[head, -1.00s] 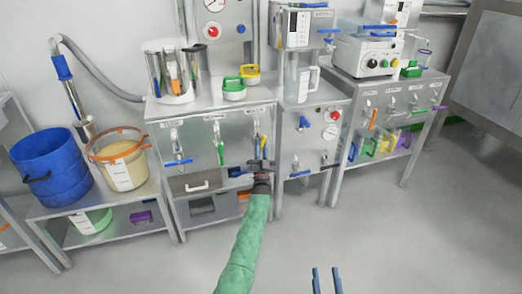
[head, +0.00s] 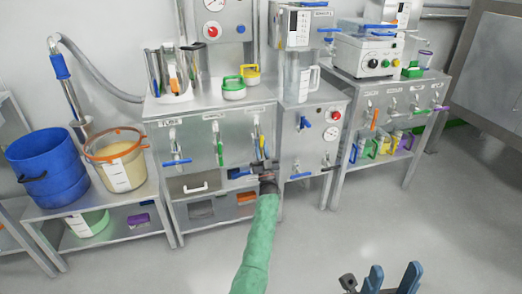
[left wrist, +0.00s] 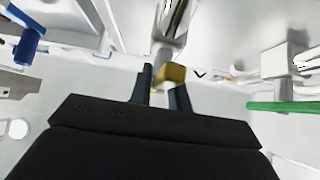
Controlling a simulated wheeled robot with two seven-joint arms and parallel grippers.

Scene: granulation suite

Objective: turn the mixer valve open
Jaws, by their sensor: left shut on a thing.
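A row of valves is on the front of the steel cabinet (head: 196,140). The right-hand one has a yellow handle (head: 262,146), pointing down. My left gripper (head: 262,167) is at the lower end of this handle. In the left wrist view, my left gripper (left wrist: 163,88) is shut on the handle's yellow end (left wrist: 172,74), which shows between the fingers. The labels above the valves are too small to read surely. My right gripper (head: 391,277) is open and empty over the floor at the bottom right.
Neighbouring valves have a green handle (head: 220,154), also in the left wrist view (left wrist: 284,106), and a blue handle (head: 177,162) turned sideways. A blue handle (head: 300,176) sits on the cabinet to the right. A blue bucket (head: 48,165) stands left. The floor in front is clear.

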